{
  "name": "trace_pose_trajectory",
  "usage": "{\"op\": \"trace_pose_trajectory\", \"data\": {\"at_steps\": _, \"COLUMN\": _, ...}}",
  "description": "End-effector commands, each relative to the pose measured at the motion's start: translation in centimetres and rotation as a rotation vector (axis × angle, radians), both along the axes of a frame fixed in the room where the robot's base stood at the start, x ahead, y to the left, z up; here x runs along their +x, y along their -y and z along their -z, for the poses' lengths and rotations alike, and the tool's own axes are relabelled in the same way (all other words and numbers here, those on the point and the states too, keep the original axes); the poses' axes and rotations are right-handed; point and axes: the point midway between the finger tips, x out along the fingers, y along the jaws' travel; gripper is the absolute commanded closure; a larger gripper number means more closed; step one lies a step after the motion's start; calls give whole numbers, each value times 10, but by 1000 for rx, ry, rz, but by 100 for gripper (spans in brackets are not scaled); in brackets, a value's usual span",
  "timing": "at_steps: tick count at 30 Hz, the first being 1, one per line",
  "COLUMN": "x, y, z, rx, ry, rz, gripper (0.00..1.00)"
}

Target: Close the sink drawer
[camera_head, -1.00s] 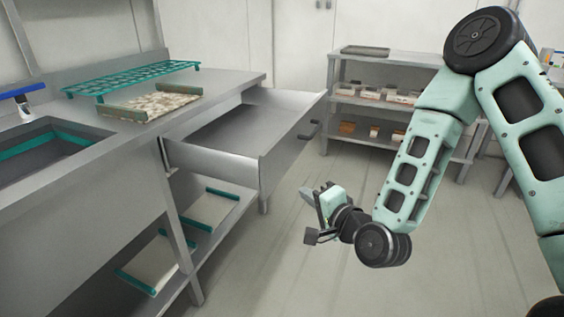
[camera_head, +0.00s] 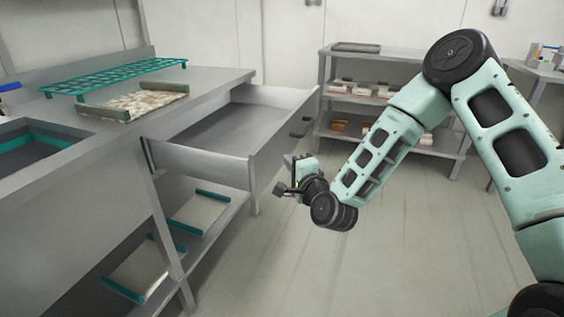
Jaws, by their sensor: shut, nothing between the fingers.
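The sink drawer (camera_head: 198,161) is a deep steel drawer, pulled far out to the right of the sink counter (camera_head: 221,82). Its inside looks empty. My gripper (camera_head: 284,178) is to the right of the drawer, lower than the handle and near the front panel. It looks apart from the drawer, and its fingers are shut and empty. The basin (camera_head: 38,147) is at the left.
On the counter are a teal rack (camera_head: 117,75) and a tray with pale contents (camera_head: 132,103). A lower shelf holds trays (camera_head: 204,213) under the drawer. Steel shelving (camera_head: 322,93) with small boxes stands behind. The floor (camera_head: 420,235) at the right is clear.

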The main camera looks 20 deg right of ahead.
Motion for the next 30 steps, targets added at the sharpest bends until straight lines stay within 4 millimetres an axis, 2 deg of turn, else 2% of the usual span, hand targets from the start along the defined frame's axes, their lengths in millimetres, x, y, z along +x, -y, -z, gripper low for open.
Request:
{"op": "trace_pose_trajectory", "data": {"at_steps": 6, "x": 12, "y": -16, "z": 0, "rx": 0, "ry": 0, "rz": 1, "gripper": 100}}
{"op": "trace_pose_trajectory", "data": {"at_steps": 22, "x": 16, "y": -22, "z": 1, "rx": -1, "ry": 0, "rz": 1, "gripper": 100}}
{"op": "trace_pose_trajectory", "data": {"at_steps": 26, "x": 24, "y": -35, "z": 1, "rx": -1, "ry": 2, "rz": 0, "gripper": 100}}
{"op": "trace_pose_trajectory", "data": {"at_steps": 30, "x": 42, "y": -60, "z": 2, "rx": 2, "ry": 3, "rz": -1, "gripper": 100}}
